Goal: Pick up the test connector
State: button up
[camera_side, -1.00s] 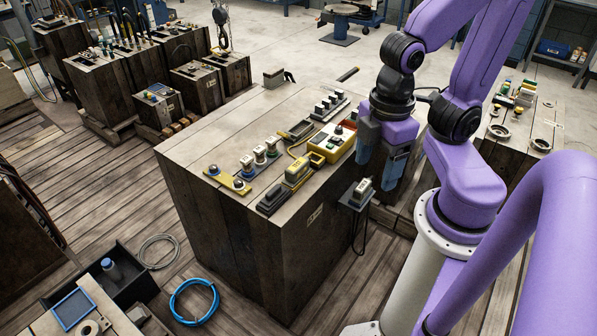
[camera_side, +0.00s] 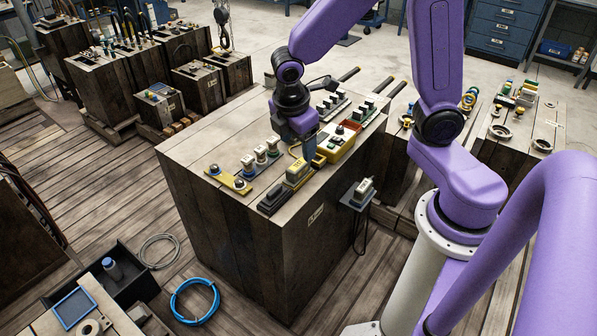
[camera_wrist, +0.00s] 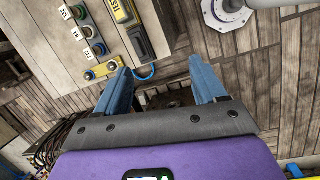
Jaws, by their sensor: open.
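The test connector, a yellow block (camera_side: 297,172), lies on top of the large dark wooden block near its right front edge. It also shows in the wrist view (camera_wrist: 124,12), at the top edge, partly cut off, with lettering that reads TEST. My gripper (camera_side: 304,154) is above the block top, close behind the connector in the side view. In the wrist view my gripper (camera_wrist: 160,80) has its two blue fingers wide apart with nothing between them. One finger is mostly hidden in the side view.
A black holder (camera_side: 272,201) sits in front of the connector. A yellow control box (camera_side: 338,146) with a cable stands behind it. A yellow plate with knobs (camera_side: 226,179) and several numbered posts (camera_side: 260,156) are to the left. A grey plug on a bracket (camera_side: 361,191) hangs off the side.

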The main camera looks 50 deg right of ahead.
aim_at(298, 164)
jog(key=w+d+f+n+g+h, duration=0.1)
jog(key=w+d+f+n+h, duration=0.15)
jog(key=w+d+f, duration=0.55)
jog(key=shift+y, duration=0.35)
jog(key=x, duration=0.3)
jog(key=w+x, duration=0.1)
jog(key=x, duration=0.6)
jog(key=shift+w+d+f, duration=0.2)
jog(key=shift+f, duration=0.05)
jog(key=shift+w+x, duration=0.15)
jog(key=shift+x, duration=1.15)
jog(key=shift+w+x, duration=0.15)
jog(key=shift+x, duration=1.15)
jog(key=c, duration=1.2)
jog(key=shift+c, duration=0.2)
